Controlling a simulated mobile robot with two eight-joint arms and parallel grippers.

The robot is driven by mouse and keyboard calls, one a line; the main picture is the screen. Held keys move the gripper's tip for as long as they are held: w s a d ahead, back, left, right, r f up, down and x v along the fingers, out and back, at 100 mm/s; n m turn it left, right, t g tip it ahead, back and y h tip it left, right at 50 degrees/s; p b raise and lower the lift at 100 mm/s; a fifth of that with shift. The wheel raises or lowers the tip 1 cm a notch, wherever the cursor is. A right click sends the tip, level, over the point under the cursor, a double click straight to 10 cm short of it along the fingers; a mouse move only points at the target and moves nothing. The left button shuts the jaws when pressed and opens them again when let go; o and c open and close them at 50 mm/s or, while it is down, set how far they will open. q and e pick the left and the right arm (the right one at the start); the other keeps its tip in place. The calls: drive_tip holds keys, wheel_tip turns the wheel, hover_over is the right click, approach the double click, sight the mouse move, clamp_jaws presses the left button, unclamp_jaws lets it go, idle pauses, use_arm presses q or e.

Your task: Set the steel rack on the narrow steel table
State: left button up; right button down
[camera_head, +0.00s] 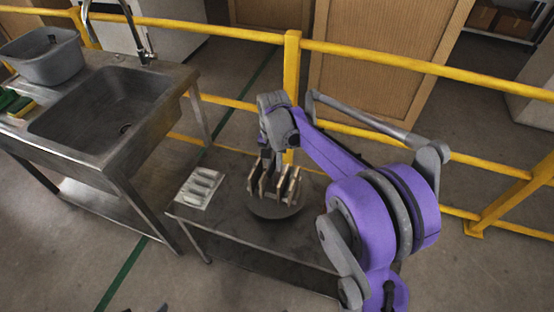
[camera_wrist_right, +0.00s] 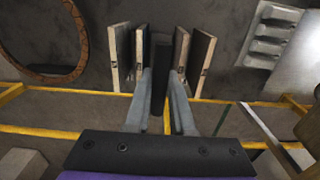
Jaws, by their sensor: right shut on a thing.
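The steel rack (camera_head: 264,186) is a dark holder with several pale upright tiles (camera_head: 290,184) in it. My right gripper (camera_head: 271,158) reaches down on it from above. In the right wrist view the fingers of this gripper (camera_wrist_right: 160,90) are shut on the rack's dark middle upright (camera_wrist_right: 160,62), with tiles (camera_wrist_right: 201,60) standing on both sides. The rack is over the low narrow steel table (camera_head: 235,228); I cannot tell whether its base touches the top. My left gripper is not in view.
A pale tray with several raised slots (camera_head: 200,188) lies on the table's left. A dark round dish (camera_head: 277,209) is just in front of the rack; its brown rim (camera_wrist_right: 82,30) shows in the wrist view. A steel sink (camera_head: 105,105) stands left, a yellow rail (camera_head: 291,75) behind.

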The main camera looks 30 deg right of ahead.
sight(274, 185)
drive_tip(key=shift+f, duration=2)
drive_tip(key=c, duration=0.8)
unclamp_jaws()
drive_tip(key=shift+o, duration=0.2)
